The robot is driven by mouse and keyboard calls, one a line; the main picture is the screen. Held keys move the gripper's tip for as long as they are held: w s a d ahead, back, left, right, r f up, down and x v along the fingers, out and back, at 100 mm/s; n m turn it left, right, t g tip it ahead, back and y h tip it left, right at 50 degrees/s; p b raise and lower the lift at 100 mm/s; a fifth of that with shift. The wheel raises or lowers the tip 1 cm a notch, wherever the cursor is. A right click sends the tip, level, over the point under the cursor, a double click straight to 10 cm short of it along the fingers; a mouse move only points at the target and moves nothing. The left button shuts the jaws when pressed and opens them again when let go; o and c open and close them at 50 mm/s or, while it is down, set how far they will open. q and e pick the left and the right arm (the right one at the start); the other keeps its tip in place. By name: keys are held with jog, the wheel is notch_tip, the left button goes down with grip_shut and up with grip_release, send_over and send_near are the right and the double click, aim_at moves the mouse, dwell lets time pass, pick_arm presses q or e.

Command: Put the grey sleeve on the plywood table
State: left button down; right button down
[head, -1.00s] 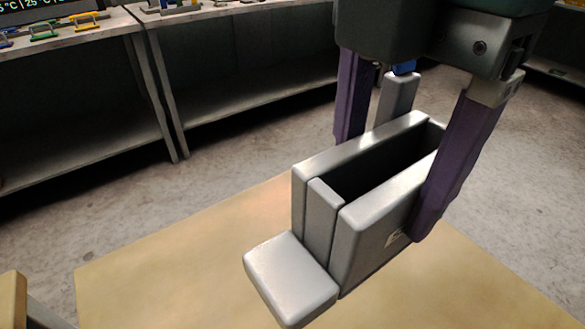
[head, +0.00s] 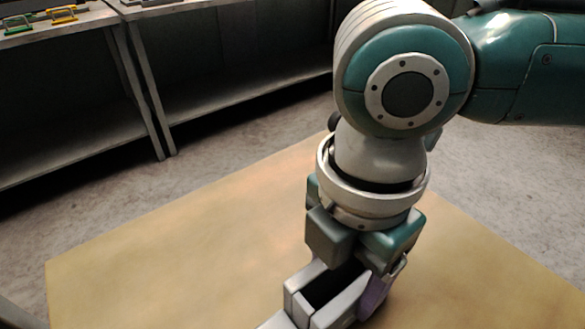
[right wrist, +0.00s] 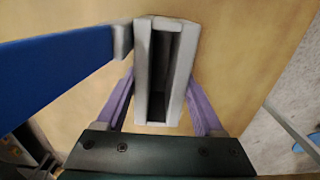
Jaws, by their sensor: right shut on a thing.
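The grey sleeve (head: 336,307) is a narrow open-topped box with thick walls. It is low in the head view, cut off by the bottom edge. My right gripper (head: 345,293) is shut on it, its purple fingers on the outer sides, pointing down. In the right wrist view the sleeve (right wrist: 143,72) stands between the two fingers, its slot open towards the camera. The plywood table (head: 170,245) lies beneath. The sleeve's underside is hidden, so I cannot tell whether it touches the table. My left gripper is not in view.
The visible table top around the sleeve is clear. Grey shelving (head: 235,90) stands behind, across a strip of concrete floor (head: 225,150), with green and yellow handled pieces (head: 62,15) on top. In the right wrist view a blue bar (right wrist: 55,65) crosses from the left.

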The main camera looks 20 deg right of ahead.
jog(key=shift+f, duration=0.15)
grip_release()
